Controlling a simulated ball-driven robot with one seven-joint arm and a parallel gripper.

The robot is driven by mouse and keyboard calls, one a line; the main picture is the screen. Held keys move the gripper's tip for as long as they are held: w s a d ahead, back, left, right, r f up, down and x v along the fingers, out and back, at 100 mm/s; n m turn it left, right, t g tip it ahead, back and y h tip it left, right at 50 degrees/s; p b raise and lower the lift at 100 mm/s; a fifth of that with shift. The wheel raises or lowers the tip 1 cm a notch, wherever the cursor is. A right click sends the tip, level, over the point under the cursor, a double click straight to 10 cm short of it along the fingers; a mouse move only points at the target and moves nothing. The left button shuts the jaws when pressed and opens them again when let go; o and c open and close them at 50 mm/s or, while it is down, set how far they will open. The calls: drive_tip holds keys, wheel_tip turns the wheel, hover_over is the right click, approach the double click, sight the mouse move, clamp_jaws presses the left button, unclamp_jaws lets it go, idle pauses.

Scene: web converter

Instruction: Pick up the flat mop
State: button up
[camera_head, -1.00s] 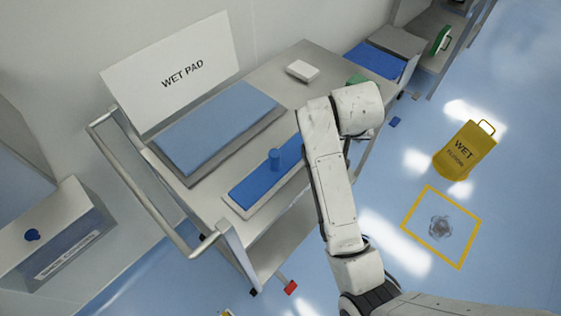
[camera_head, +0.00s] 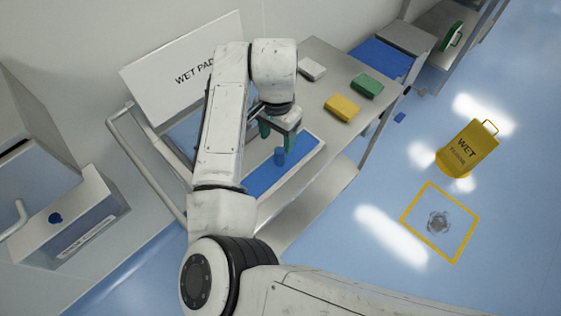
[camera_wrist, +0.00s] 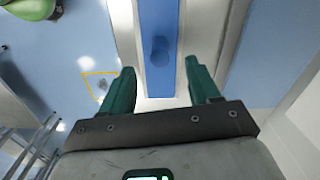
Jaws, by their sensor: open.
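The flat mop (camera_head: 298,146) is a long blue strip with a short upright blue knob (camera_head: 279,157). It lies on a pale base on the top of a metal cart. It also shows in the wrist view (camera_wrist: 158,80), with the knob seen from above. My gripper (camera_head: 277,140) has green fingers and is over the mop beside the knob. In the wrist view my gripper (camera_wrist: 160,68) is open and empty. Its fingers are spread to either side of the blue strip, with the knob between and beyond the tips. I cannot tell the exact height above it.
The cart top (camera_head: 320,100) also holds a yellow block (camera_head: 342,107), a green block (camera_head: 367,86) and a white block (camera_head: 311,68). A "WET PAD" sign (camera_head: 150,62) stands behind my arm. A yellow wet-floor sign (camera_head: 467,147) and a yellow floor square (camera_head: 458,250) are to the right.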

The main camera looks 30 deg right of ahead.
sight(280, 151)
drive_tip(key=f, duration=0.2)
drive_tip(key=f+p, duration=0.1)
drive_tip(key=f, duration=0.5)
drive_tip(key=shift+d+f, duration=0.1)
drive_tip(key=shift+d, duration=0.25)
drive_tip(key=shift+c, duration=0.2)
clamp_jaws()
